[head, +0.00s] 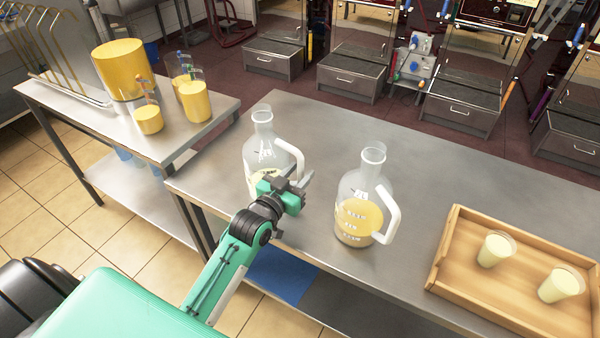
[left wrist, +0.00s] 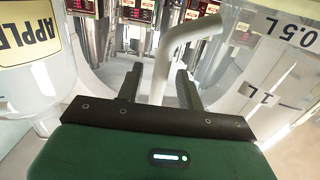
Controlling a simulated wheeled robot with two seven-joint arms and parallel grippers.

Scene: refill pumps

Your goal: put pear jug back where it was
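Two clear glass jugs with white handles stand on the steel table. The left jug (head: 259,150) holds a little pale yellow and shows no readable name; I take it as the pear jug. The right jug (head: 353,190) has a yellow-orange area and white marks. My left gripper (head: 305,180) is at the left jug's handle (head: 294,155), covering its lower front. In the left wrist view the white handle (left wrist: 160,75) stands between the open fingers, with gaps on both sides. A yellow APPLE label (left wrist: 30,28) shows on the other jug. My right gripper is out of view.
A wooden tray (head: 445,262) with two pale drink cups (head: 495,250) stands at the right. A side table (head: 185,140) at the left bears a large yellow container (head: 122,70) and several smaller ones. The steel tabletop (head: 460,180) behind the tray is clear.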

